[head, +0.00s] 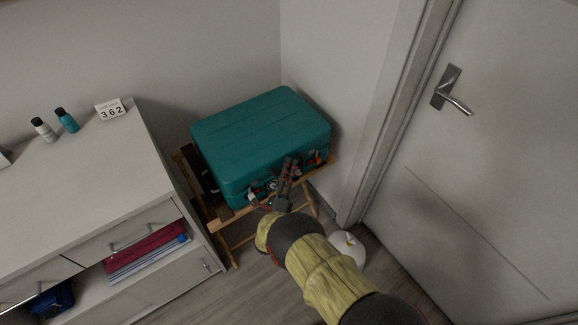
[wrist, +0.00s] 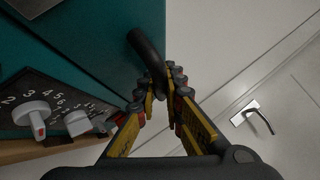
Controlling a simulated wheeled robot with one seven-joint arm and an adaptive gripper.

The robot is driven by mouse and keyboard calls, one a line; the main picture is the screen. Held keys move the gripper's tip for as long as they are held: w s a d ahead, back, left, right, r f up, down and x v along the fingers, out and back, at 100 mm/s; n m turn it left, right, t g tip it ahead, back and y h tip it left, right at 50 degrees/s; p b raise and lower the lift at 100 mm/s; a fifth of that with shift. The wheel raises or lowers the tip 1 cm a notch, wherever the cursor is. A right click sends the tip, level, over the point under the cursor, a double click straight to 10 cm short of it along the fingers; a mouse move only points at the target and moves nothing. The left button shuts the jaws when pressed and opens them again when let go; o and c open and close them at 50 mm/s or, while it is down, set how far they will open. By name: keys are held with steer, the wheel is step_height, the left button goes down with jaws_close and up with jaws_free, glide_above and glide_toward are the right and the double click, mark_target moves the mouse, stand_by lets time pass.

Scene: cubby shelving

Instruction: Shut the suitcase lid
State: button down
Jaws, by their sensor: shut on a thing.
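A teal suitcase (head: 258,135) sits on a wooden folding rack, its lid (head: 255,118) lying down over the base. I cannot tell whether a small gap is left at the seam. My gripper (head: 290,168) is at the front side of the suitcase, near its latches. In the wrist view my gripper (wrist: 162,92) is shut on a black curved handle (wrist: 146,48) that stands out from the teal suitcase wall (wrist: 105,45). A dark plate with white numbered dials (wrist: 35,114) is on the same side, left of the fingers.
The wooden rack (head: 226,216) stands between a grey dresser (head: 75,195) on the left and a wall corner. A white door (head: 490,150) with a lever handle (head: 452,92) is on the right. A white rounded object (head: 347,247) is on the floor beside my arm.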

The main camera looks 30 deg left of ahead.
steer(key=shift+s+d+f, duration=0.1)
steer(key=shift+d+f, duration=0.2)
steer(key=shift+f, duration=0.4)
steer(key=c, duration=2.2)
jaws_free()
steer(key=shift+a+r, duration=0.2)
steer(key=shift+r, duration=0.1)
steer(key=v, duration=1.2)
steer(key=shift+d, duration=0.1)
